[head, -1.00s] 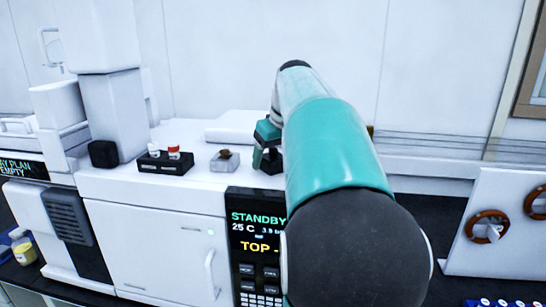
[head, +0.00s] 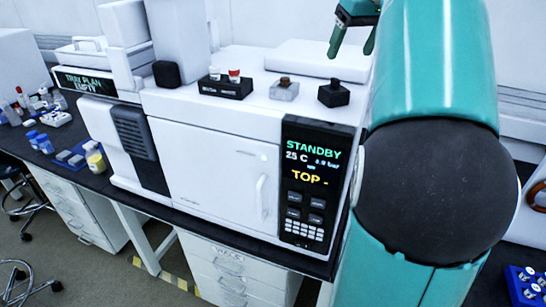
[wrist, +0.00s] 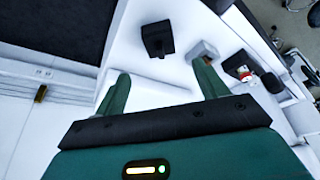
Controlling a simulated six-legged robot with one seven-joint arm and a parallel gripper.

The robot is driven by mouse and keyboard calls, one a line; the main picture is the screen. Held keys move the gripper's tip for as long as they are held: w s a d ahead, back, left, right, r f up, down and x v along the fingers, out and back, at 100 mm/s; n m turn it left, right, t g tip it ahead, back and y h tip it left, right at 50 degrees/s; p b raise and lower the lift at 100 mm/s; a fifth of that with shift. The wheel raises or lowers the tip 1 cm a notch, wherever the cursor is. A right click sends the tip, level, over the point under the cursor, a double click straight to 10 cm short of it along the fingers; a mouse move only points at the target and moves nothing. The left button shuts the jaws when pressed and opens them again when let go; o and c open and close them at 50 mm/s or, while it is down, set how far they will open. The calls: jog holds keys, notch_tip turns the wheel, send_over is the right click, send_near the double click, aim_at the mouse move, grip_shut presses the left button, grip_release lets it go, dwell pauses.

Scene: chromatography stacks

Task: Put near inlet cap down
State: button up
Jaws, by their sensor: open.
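A black square block with a small dark knob-like top (head: 334,94) stands upright on the white instrument's top, near its right end. Left of it is a light grey block with a brown top (head: 284,89). I cannot tell for sure which carries the near inlet cap; the black one is nearest my gripper. My gripper (head: 351,52) is open and empty, above and behind the black block, not touching it. In the wrist view the black block (wrist: 158,38) lies beyond the gap between the fingers (wrist: 160,76). The right finger partly covers the grey block (wrist: 205,48).
A black holder (head: 225,88) with a white and a red cap stands left on the same top. A raised white panel (head: 318,60) lies behind. The instrument's display (head: 310,165) reads STANDBY. My arm hides the right side.

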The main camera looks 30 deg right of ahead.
jog(key=s+a+f, duration=0.3)
jog(key=a+f, duration=0.6)
jog(key=a, duration=0.4)
jog(key=s+a+f, duration=0.4)
jog(key=a+f, duration=0.5)
jog(key=a, duration=0.3)
jog(key=s+a+f+n+t, duration=0.1)
jog(key=s+a+f, duration=0.4)
jog(key=f, duration=0.4)
jog(key=shift+a+f+y, duration=0.25)
jog(key=shift+y, duration=0.05)
jog(key=shift+s, duration=0.2)
